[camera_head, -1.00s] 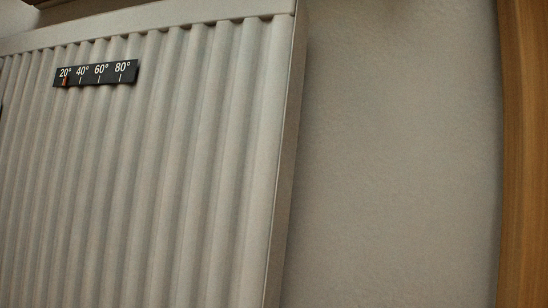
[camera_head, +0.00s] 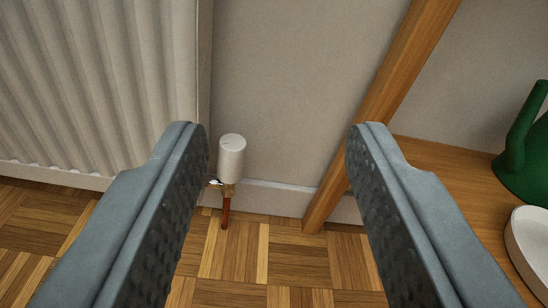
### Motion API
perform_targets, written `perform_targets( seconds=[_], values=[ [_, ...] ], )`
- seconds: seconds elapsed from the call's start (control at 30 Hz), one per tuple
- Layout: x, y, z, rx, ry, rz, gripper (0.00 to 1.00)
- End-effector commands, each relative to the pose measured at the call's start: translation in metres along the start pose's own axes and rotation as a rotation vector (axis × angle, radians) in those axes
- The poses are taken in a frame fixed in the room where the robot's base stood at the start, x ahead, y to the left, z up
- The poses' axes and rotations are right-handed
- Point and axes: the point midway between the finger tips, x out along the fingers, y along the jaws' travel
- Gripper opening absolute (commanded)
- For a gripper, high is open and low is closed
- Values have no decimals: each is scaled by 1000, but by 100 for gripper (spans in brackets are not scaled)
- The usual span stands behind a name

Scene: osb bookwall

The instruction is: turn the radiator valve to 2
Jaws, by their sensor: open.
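The radiator valve (camera_head: 231,158) is a white cylindrical knob, upright on a brass fitting above a copper pipe that runs down to the floor. It stands at the lower right corner of the white ribbed radiator (camera_head: 90,85). Its number markings are too small to read. My gripper (camera_head: 277,140) is open and empty, with its two grey fingers reaching in from the bottom corners. In the picture the knob lies between the fingers, close to the left fingertip. It appears beyond them, and I see no contact.
A wooden post (camera_head: 385,95) slants down to the floor right of the valve. A wooden surface (camera_head: 440,175) on the right bears a green watering can (camera_head: 525,150) and a white dish (camera_head: 530,240). The parquet floor (camera_head: 285,255) below the valve is clear.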

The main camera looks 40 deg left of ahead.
Motion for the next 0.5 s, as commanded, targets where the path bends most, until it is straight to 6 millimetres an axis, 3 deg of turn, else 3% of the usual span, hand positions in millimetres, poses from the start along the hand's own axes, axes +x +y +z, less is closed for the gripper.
perform_targets(
  seconds=[0.17,0.5],
  values=[
    [8,2,13,9,11,-20,45],
    [48,6,98,80,83,-163,45]
  ],
)
